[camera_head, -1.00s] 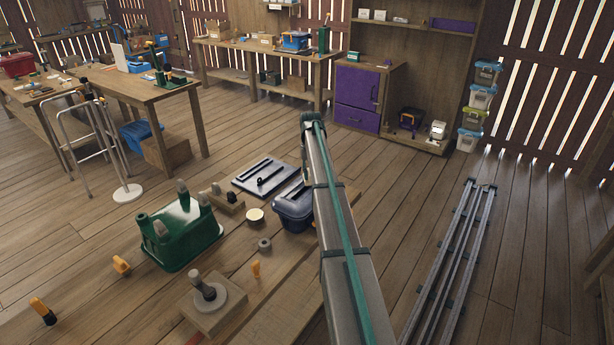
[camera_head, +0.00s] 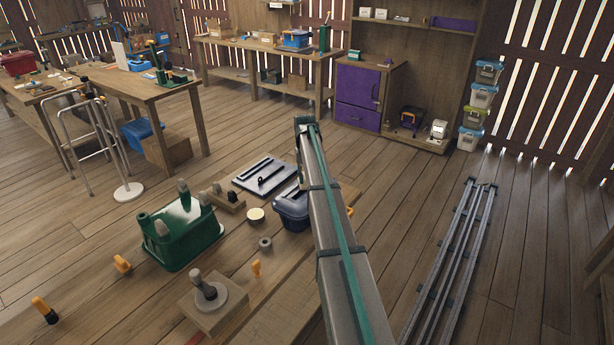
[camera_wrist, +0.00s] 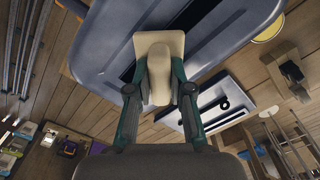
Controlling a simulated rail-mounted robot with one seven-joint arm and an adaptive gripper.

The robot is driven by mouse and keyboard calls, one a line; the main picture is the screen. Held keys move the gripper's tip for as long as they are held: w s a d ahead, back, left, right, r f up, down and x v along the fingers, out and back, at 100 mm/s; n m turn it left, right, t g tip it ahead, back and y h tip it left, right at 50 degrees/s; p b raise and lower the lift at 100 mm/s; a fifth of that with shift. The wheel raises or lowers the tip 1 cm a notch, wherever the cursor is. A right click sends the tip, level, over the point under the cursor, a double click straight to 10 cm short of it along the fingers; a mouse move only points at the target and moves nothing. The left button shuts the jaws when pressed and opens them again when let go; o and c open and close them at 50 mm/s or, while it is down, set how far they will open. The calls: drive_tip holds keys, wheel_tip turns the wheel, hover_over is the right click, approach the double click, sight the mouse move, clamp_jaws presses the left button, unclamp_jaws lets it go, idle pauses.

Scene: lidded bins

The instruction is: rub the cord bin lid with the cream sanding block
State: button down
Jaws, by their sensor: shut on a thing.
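My gripper (camera_wrist: 159,90) is shut on the upright handle of the cream sanding block (camera_wrist: 150,47) in the wrist view. The flat pad of the block lies over the top of a blue-grey lidded bin (camera_wrist: 100,56); I cannot tell whether it touches. The bin's lid (camera_wrist: 222,22) has a rim and long dark recesses. In the head view the same bin (camera_head: 291,208) stands on the low wooden surface, its right part hidden by my arm. The gripper and block are hidden behind my arm there.
A flat blue-grey panel with a black handle (camera_head: 264,177) lies behind the bin. A green upturned tub (camera_head: 182,235), a cream round disc (camera_head: 255,215), a grey ring (camera_head: 265,243) and a wooden block with a grey knob (camera_head: 212,300) stand to the left.

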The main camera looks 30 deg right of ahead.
drive_tip(key=shift+s+a+f, duration=0.1)
drive_tip(key=shift+s+a, duration=0.4)
drive_tip(key=shift+a, duration=0.5)
drive_tip(key=shift+s+a, duration=0.55)
drive_tip(key=shift+a, duration=0.5)
drive_tip(key=shift+s+a+f, duration=0.1)
drive_tip(key=shift+s+a, duration=0.4)
drive_tip(key=shift+a, duration=0.5)
drive_tip(key=shift+r, duration=0.15)
drive_tip(key=shift+r+p, duration=1.7)
drive_tip(key=shift+r, duration=1.25)
drive_tip(key=shift+r, duration=0.15)
wheel_tip(320, 180, up, 3)
drive_tip(key=shift+f+p, duration=0.15)
drive_tip(key=shift+p, duration=0.6)
drive_tip(key=shift+f, duration=0.1)
drive_tip(key=b, duration=0.3)
hover_over(295, 195)
drive_tip(key=shift+w+f, duration=0.1)
drive_tip(key=shift+f, duration=3.55)
drive_tip(key=shift+f, duration=0.75)
